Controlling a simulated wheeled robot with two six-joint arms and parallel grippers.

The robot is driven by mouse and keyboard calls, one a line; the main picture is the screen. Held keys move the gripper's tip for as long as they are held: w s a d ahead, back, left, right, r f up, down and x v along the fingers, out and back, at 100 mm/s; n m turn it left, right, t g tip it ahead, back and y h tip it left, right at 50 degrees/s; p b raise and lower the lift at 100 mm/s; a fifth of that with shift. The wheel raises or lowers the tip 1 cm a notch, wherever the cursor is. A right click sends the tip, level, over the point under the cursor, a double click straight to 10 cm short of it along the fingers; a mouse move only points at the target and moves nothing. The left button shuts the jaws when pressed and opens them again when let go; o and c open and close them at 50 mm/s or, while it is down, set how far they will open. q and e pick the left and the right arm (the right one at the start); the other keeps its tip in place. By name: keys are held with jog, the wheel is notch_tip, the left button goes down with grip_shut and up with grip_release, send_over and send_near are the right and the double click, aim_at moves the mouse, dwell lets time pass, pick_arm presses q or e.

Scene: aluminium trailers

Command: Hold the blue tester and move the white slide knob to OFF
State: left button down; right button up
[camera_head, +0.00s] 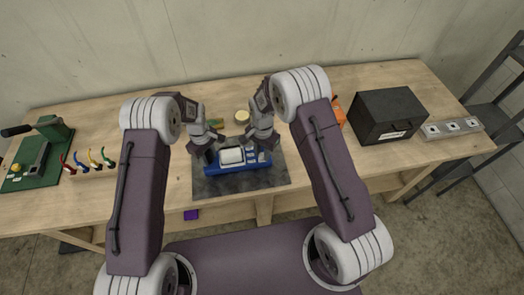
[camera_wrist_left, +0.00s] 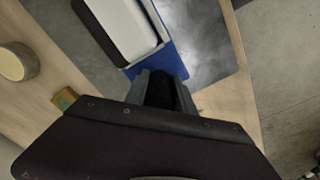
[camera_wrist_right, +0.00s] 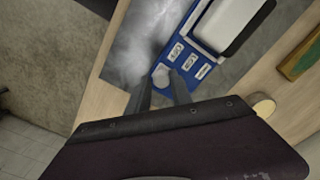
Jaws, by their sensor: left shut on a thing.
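The blue tester (camera_head: 225,168) lies on a dark grey mat (camera_head: 212,187) on the table, with a white raised block on its top. My left gripper (camera_head: 208,150) is shut on the tester's left end. The left wrist view shows its fingers (camera_wrist_left: 165,80) at the blue edge (camera_wrist_left: 172,60). My right gripper (camera_head: 262,146) is over the tester's right end, pointing down. In the right wrist view its fingers (camera_wrist_right: 163,84) stand apart, with the round white knob (camera_wrist_right: 161,74) between or just beyond their tips; contact is unclear. Small labelled white panels (camera_wrist_right: 176,51) sit beside the knob.
A black box (camera_head: 388,115) and a grey strip with several sockets (camera_head: 453,128) stand to the right. An orange object (camera_head: 339,112) is partly behind my right arm. A round yellowish item (camera_head: 242,116) lies behind the tester. A green device (camera_head: 42,150) and coloured hooks (camera_head: 88,160) are left.

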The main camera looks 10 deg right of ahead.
pick_arm(q)
jog(key=shift+a, duration=0.1)
pick_arm(e)
jog(key=o, duration=0.3)
jog(key=shift+s+d, duration=0.1)
jog(key=shift+o, duration=0.2)
notch_tip(320, 180, up, 12)
pick_arm(q)
jog(key=c, duration=1.3)
grip_release()
jog(key=shift+c, duration=0.2)
jog(key=o, duration=0.4)
jog(key=shift+w, duration=0.1)
